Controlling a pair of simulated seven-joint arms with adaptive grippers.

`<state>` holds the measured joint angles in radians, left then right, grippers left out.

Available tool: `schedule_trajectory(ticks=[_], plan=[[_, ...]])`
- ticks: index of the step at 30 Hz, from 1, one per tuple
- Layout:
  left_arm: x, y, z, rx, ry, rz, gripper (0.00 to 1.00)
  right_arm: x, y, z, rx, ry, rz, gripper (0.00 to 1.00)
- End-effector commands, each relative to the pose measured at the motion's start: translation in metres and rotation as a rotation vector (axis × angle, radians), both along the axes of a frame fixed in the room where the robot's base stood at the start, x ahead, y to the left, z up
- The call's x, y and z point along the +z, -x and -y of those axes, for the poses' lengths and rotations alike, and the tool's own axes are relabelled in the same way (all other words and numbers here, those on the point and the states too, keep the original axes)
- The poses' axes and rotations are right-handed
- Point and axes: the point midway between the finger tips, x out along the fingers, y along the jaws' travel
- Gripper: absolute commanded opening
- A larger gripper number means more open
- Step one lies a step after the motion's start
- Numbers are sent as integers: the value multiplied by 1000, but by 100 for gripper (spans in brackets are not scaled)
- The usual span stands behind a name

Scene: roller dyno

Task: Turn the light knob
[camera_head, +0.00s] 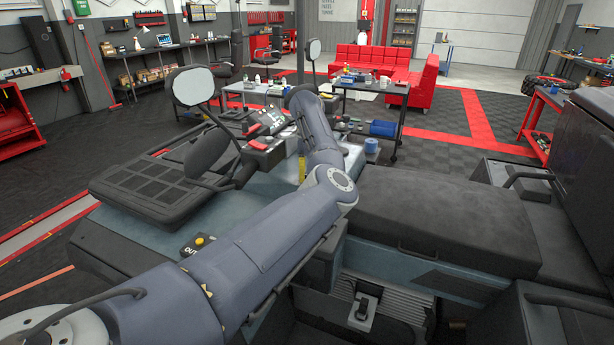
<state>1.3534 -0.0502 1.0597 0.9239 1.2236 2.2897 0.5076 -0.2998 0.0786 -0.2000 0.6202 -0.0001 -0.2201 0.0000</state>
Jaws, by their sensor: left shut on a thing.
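My left arm comes in from the lower left, bends at its elbow and reaches forward over the vehicle-like rig. Its wrist end is at a small control console (262,146) with red parts, beyond the grey-blue deck. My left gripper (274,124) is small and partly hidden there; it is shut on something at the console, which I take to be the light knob. The knob itself is too small and covered to make out. My right gripper is not in view.
A box with a yellow button (199,240) sits close beside my left forearm. A dark padded seat (445,215) fills the right. Trolleys and a red sofa (375,62) stand farther back.

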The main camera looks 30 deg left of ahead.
Motion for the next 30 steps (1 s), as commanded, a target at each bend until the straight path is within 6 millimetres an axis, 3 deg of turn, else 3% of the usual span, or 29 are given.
schedule_trajectory(ticks=[14,15,22,30], plan=[[0,0,0,13,-1,1,0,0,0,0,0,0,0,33],[0,0,0,13,0,1,21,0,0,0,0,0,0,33],[0,0,0,13,0,0,48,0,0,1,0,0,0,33],[1,0,0,13,0,0,51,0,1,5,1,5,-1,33]])
